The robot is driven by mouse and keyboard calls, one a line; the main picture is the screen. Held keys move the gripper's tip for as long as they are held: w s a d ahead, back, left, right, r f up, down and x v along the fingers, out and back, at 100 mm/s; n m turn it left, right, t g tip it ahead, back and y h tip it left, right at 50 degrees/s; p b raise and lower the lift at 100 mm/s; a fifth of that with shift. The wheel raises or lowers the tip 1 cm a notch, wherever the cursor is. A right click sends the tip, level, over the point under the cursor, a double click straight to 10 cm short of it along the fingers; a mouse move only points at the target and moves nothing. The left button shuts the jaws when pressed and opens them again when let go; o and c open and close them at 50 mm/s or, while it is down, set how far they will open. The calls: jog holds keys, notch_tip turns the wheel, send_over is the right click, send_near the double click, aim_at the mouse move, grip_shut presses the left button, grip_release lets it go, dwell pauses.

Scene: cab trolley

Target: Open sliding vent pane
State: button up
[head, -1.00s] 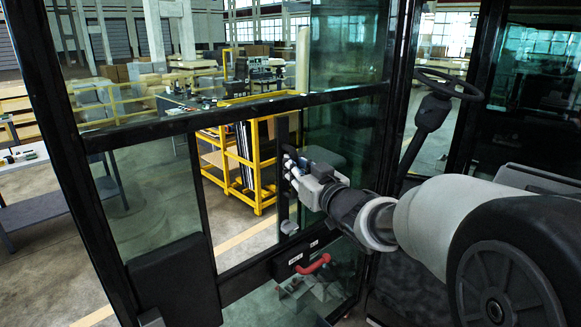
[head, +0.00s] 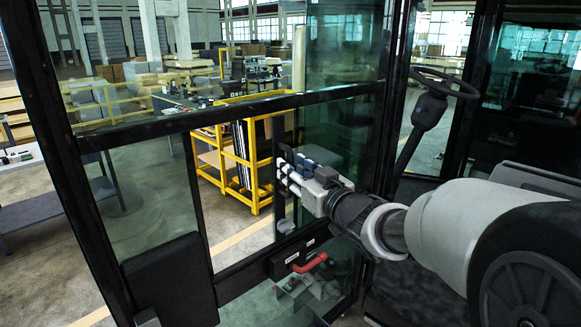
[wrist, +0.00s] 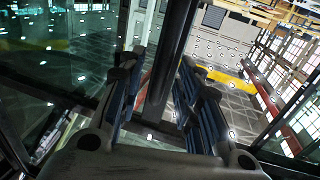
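The sliding vent pane (head: 338,150) is tinted glass in the lower half of the black cab door frame, at its right. Left of it is a clear-looking gap, through which a yellow cart shows brightly. A dark upright bar, apparently the pane's edge, runs between my fingers in the wrist view (wrist: 170,65). My gripper (head: 283,168) is at this bar in the head view, and its fingers (wrist: 162,66) stand apart on either side of it. Space shows beside the bar, so I see no firm grip. My gripper partly hides the bar in the head view.
A black latch box with a red handle (head: 310,263) is below my gripper. A small grey knob (head: 286,227) sits above it. A horizontal door rail (head: 235,108) crosses above. A steering wheel (head: 445,82) is to the right. The yellow cart (head: 232,160) stands outside beyond the door.

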jog(key=v, duration=1)
jog(key=shift+w+f, duration=0.1)
jog(key=s+d+f+m+g+h+b, duration=0.1)
jog(key=s+d+f+m+h+b, duration=0.25)
jog(key=d+f+h+b, duration=0.35)
jog(key=s+d+f+m+g+h+b, duration=0.1)
jog(key=s+d+f+m+h+b, duration=0.2)
jog(key=s+d+f, duration=0.4)
jog(key=s+a+f+g+b, duration=0.2)
jog(key=s+f+g+b, duration=0.6)
jog(key=s+f, duration=1.1)
jog(key=shift+s+a+b, duration=0.2)
jog(key=shift+s+b, duration=0.15)
jog(key=shift+s, duration=0.15)
